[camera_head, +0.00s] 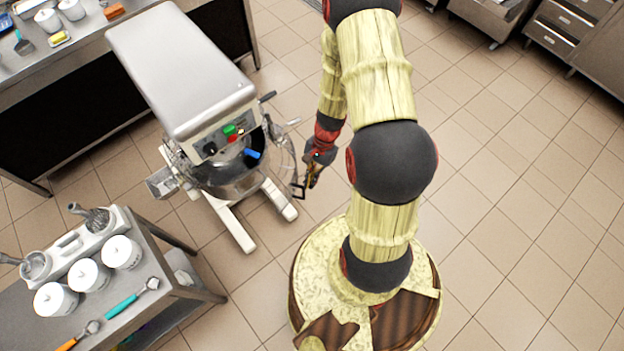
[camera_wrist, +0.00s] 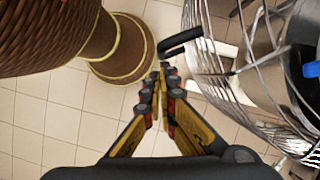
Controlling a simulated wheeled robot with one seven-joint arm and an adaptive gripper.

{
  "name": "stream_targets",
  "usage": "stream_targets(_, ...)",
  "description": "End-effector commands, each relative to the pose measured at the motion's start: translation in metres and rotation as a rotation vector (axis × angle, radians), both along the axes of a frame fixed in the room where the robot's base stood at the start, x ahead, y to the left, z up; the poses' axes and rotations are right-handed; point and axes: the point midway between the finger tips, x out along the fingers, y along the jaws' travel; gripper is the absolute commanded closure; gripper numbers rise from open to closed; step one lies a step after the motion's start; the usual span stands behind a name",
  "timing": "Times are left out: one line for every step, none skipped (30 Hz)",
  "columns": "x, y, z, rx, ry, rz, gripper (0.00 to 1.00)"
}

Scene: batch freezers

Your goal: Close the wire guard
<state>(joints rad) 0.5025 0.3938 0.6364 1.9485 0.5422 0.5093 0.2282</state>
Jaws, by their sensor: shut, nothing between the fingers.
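A floor-standing mixer (camera_head: 185,75) with a white body stands left of my arm. Its wire guard (camera_head: 285,150) shows as thin curved bars on the side of the bowl facing my arm, and looks swung out from the bowl. In the wrist view the wire guard (camera_wrist: 222,85) fills the upper right, with a black handle (camera_wrist: 182,41) at its near end. My gripper (camera_wrist: 162,68) is shut and empty, its tips just below the handle in that picture. I cannot tell whether they touch it. In the head view my gripper (camera_head: 300,190) is beside the guard. The steel bowl (camera_head: 228,180) is partly hidden.
A steel table (camera_head: 190,292) with white canisters (camera_head: 122,252) and scoops stands at lower left. A counter (camera_head: 70,50) with a dark front is behind the mixer. The tiled floor (camera_head: 510,210) on the right is clear.

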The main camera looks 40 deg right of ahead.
Motion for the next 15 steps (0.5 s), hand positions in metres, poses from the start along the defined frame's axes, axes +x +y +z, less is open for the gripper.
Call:
stream_targets(0.000,0.000,0.000,0.000,0.000,-0.001,1.00)
stream_targets(0.000,0.001,0.000,0.000,0.000,-0.002,1.00)
stream_targets(0.000,0.001,0.000,0.000,0.000,-0.004,1.00)
stream_targets(0.000,0.003,0.000,0.000,0.000,-0.008,1.00)
stream_targets(0.000,0.004,-0.001,0.000,-0.001,-0.012,1.00)
stream_targets(0.000,0.007,-0.001,0.000,0.000,-0.019,1.00)
stream_targets(0.000,0.009,-0.001,0.000,0.000,-0.027,1.00)
stream_targets(0.001,0.012,-0.001,0.000,0.000,-0.036,1.00)
stream_targets(0.001,0.016,-0.002,0.000,0.000,-0.052,1.00)
stream_targets(0.001,0.020,-0.002,0.000,0.001,-0.066,1.00)
stream_targets(0.002,0.025,-0.002,0.000,0.000,-0.081,1.00)
stream_targets(0.004,0.031,-0.002,-0.001,-0.001,-0.103,1.00)
stream_targets(0.005,0.037,-0.002,0.000,-0.002,-0.122,1.00)
stream_targets(0.006,0.043,-0.003,0.000,0.000,-0.142,1.00)
stream_targets(0.007,0.051,-0.003,0.000,0.000,-0.172,1.00)
